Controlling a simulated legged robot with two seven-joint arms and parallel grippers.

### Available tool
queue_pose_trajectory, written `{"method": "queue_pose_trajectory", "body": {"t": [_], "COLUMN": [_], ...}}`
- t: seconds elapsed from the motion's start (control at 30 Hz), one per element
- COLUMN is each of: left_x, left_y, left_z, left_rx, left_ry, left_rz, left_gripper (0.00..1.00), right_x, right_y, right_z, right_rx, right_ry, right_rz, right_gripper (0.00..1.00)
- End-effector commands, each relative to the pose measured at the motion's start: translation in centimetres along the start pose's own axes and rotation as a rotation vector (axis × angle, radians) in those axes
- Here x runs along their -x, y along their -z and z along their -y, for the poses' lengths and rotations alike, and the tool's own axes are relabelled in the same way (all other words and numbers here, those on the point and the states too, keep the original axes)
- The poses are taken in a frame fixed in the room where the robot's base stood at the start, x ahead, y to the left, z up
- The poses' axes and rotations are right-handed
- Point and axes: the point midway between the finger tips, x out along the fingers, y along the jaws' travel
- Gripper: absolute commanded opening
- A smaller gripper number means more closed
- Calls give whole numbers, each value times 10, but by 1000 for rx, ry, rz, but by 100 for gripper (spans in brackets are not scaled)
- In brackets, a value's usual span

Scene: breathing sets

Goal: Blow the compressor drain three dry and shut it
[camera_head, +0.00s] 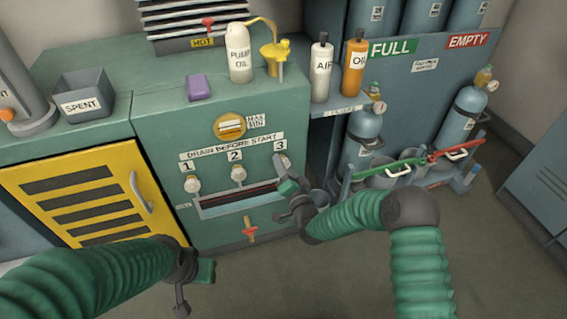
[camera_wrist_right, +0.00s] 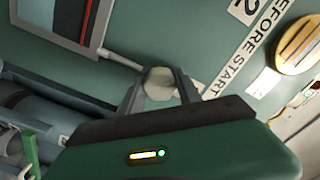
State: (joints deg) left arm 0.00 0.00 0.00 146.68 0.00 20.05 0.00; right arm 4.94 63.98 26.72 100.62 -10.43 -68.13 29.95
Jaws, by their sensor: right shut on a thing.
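The grey-green compressor cabinet (camera_head: 290,115) carries a "DRAIN BEFORE START" strip (camera_head: 232,147) above three numbered drains. Cream knobs show at drain one (camera_head: 192,184) and drain two (camera_head: 238,172). My right gripper (camera_head: 284,174) is at drain three, below the "3" label (camera_head: 282,146). In the right wrist view its two fingers (camera_wrist_right: 160,88) are shut on the cream drain-three knob (camera_wrist_right: 158,80). A slotted tray (camera_head: 215,210) lies under the drains. My left gripper (camera_head: 192,278) hangs low in front of the cabinet, away from it; its fingers are not clear.
A red-handled drain tap (camera_head: 249,230) sits below the tray. A pump oil bottle (camera_head: 239,52), purple block (camera_head: 200,87) and yellow oiler (camera_head: 275,57) stand on top. AIR (camera_head: 321,70) and OIL (camera_head: 354,68) bottles stand right. Gas cylinders (camera_head: 363,132) are racked farther right.

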Motion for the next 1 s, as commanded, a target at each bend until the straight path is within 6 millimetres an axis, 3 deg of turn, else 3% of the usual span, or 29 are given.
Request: {"method": "queue_pose_trajectory", "body": {"t": [1.0], "left_x": [17], "left_y": [4], "left_z": [0], "left_rx": [0], "left_ry": [0], "left_rz": [0], "left_gripper": [36], "right_x": [2], "right_y": [-4], "right_z": [-6], "right_rx": [-887], "right_ry": [-12], "right_rz": [3], "right_gripper": [0]}}
